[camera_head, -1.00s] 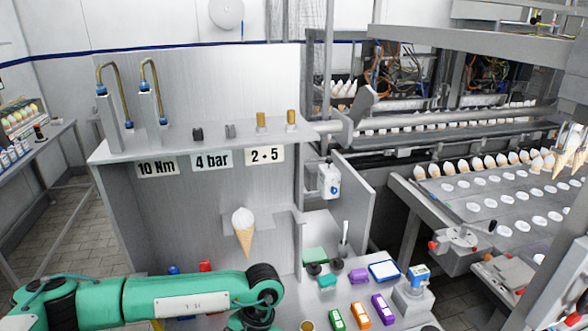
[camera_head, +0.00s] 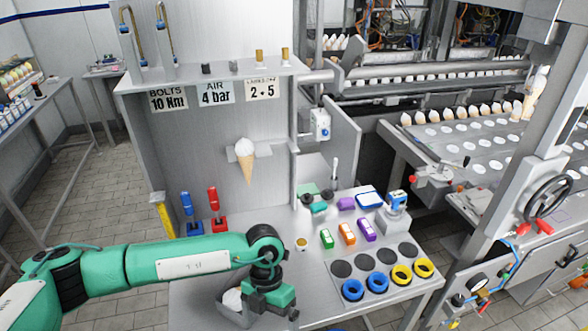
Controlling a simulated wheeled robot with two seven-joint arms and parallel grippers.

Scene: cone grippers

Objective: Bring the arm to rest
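My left arm, green with black joints, reaches in from the left over the front of the grey bench (camera_head: 195,310). Its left gripper (camera_head: 272,310) points down near the bench's front edge, beside a small grey bin (camera_head: 228,309) with something white in it. The fingertips are hidden or too small to tell, and I see nothing held in them. My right gripper is not in view.
Blue rings (camera_head: 352,290) and yellow rings (camera_head: 424,268) lie right of my gripper, below black discs. Red and blue tools (camera_head: 213,205) stand behind the arm. An ice-cream cone (camera_head: 245,160) hangs on the back panel. A conveyor of cones (camera_head: 480,112) runs at right.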

